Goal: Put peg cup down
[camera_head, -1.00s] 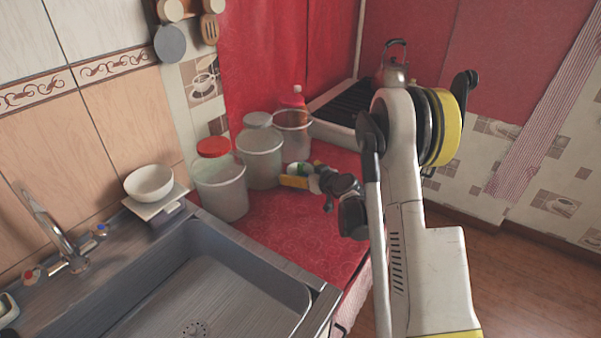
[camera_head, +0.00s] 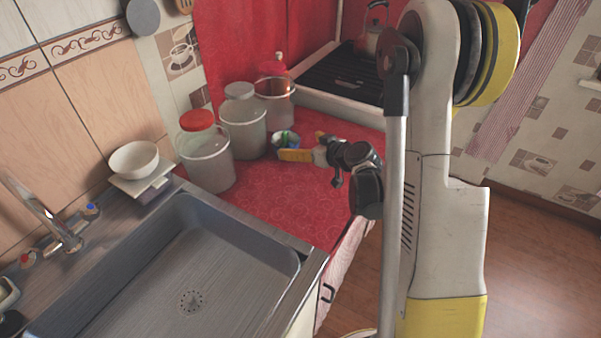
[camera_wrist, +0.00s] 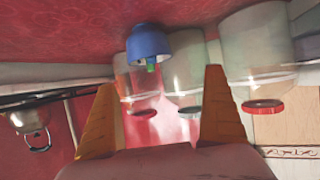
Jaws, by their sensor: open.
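The peg cup is a small blue cup (camera_wrist: 148,42) with something green in its mouth. It shows inverted in the wrist view, its base against the red cloth and between my fingers' directions but beyond their tips. In the head view the cup (camera_head: 286,138) stands on the red counter beside the clear containers, partly hidden by my yellow finger. My gripper (camera_wrist: 158,80) is open, its two orange fingers wide apart with nothing between them. In the head view my gripper (camera_head: 297,153) is low over the counter, close to the cup.
Several clear containers, one with a red lid (camera_head: 197,120), stand left of and behind the cup. A stove (camera_head: 345,78) with a kettle (camera_head: 372,42) is at the back. A sink (camera_head: 190,270) lies in front. Red cloth (camera_head: 270,205) is bare in front of the cup.

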